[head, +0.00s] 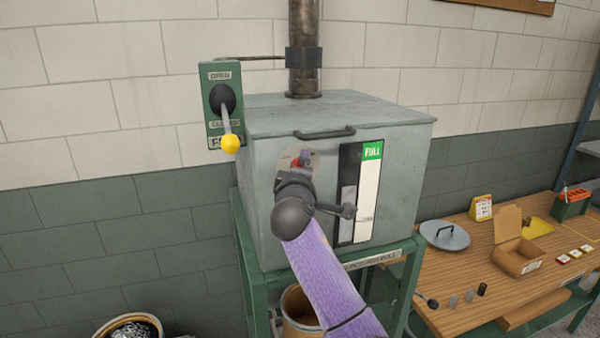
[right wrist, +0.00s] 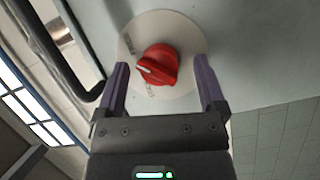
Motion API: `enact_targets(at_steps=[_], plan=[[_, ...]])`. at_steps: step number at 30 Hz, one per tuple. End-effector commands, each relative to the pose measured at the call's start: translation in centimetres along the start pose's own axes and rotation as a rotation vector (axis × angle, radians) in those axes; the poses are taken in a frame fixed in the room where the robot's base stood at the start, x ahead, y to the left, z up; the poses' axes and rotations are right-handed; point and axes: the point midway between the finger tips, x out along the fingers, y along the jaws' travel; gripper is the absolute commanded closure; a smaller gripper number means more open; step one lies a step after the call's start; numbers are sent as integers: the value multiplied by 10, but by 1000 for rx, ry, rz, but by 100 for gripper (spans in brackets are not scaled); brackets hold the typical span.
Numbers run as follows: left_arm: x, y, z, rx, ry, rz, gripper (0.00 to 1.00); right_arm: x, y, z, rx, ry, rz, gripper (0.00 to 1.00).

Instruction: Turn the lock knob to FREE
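The red lock knob (right wrist: 158,65) sits on a round pale plate (right wrist: 190,38) on the grey box. In the right wrist view its white pointer mark faces left, between two small labels too blurred to read. My right gripper (right wrist: 162,82) is open, with its two purple fingers on either side of the knob and a visible gap to each. In the head view my right gripper (head: 306,158) is in front of the plate and hides most of the knob. My left gripper is not in view.
The grey box (head: 390,150) has a top handle (head: 325,133) and a gauge marked FULL (head: 367,190) right of the knob. A green lever panel (head: 226,80) with a yellow-tipped lever (head: 230,143) is at left. A wooden bench (head: 450,285) stands at right.

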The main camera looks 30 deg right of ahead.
Motion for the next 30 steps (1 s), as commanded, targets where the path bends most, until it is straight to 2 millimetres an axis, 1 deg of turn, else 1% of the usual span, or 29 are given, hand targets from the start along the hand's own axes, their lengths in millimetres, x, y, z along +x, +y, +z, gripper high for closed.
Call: enact_targets(at_steps=[5,8,11,18,21,24,30], plan=[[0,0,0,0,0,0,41,0,0,0,-1,0,1,11],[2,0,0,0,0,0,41,-6,-1,0,0,0,1,11],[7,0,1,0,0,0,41,-22,-2,0,2,3,1,11],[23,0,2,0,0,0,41,-77,-3,1,2,2,1,11],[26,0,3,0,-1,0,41,-92,-2,0,0,3,0,11],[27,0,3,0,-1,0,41,-99,-1,0,1,1,0,11],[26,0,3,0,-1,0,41,-99,0,0,0,0,0,11]])
